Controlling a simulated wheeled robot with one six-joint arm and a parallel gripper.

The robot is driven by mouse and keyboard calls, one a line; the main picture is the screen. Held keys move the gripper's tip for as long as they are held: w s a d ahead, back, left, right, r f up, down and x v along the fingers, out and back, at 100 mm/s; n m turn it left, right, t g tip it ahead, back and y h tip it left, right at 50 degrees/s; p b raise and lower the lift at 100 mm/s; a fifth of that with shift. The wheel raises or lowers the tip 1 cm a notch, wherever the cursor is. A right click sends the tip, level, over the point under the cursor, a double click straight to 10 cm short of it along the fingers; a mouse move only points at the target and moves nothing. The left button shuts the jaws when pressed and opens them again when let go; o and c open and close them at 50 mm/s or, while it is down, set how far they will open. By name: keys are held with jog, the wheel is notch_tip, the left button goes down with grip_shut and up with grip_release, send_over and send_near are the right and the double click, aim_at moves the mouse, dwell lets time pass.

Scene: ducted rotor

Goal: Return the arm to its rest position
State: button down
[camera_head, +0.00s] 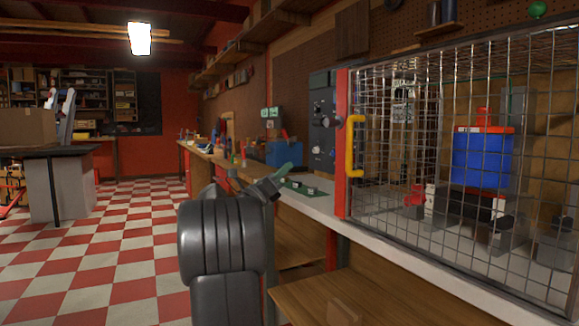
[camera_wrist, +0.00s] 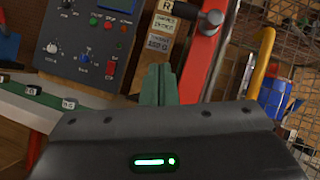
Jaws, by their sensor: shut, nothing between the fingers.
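My arm is raised in front of the bench in the head view, with dark grey links at the bottom centre. The same control panel (camera_head: 322,125) stands on the bench beyond the gripper in the head view.
A wire mesh cage (camera_head: 430,150) with a red frame and yellow handle (camera_head: 355,146) stands right of my arm, a blue box inside. The bench (camera_head: 320,205) carries small switches on a green strip. A wooden shelf (camera_head: 410,300) lies below. The checkered floor (camera_head: 120,250) is clear to the left.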

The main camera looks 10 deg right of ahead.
jog(key=w+d+r+p, duration=0.2)
jog(key=w+d+r, duration=0.1)
jog(key=d+r, duration=0.5)
jog(key=shift+d+r+p, duration=0.25)
jog(key=shift+r+p, duration=0.15)
jog(key=shift+r, duration=0.4)
